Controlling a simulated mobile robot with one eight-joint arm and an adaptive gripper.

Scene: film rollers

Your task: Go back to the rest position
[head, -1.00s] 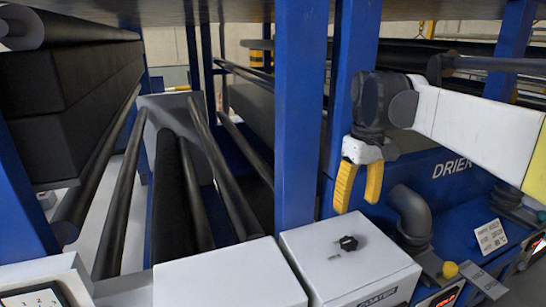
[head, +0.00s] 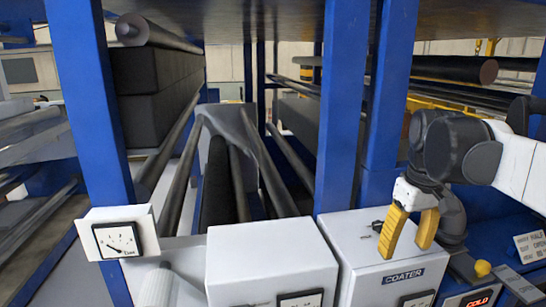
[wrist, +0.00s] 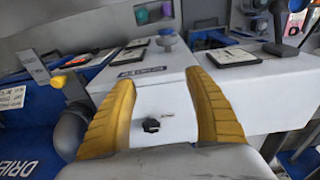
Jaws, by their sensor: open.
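My gripper (head: 409,232) has two yellow ribbed fingers that hang down at the right of the head view. The fingers are apart with nothing between them. In the head view they overlap the white box marked COATER (head: 350,256). In the wrist view my gripper (wrist: 165,100) shows both fingers spread, and the black knob (wrist: 151,125) on the white COATER box (wrist: 175,88) is seen between them. The fingers do not visibly grip the knob. In the head view the knob (head: 377,226) is just left of the fingers.
Blue posts (head: 343,110) stand close left of my arm. Another white box (head: 270,252) is left of the COATER box. Dark rollers (head: 218,185) lie behind. A grey elbow pipe (head: 453,215) and a yellow knob (head: 483,268) are at the right. A gauge (head: 120,239) is at left.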

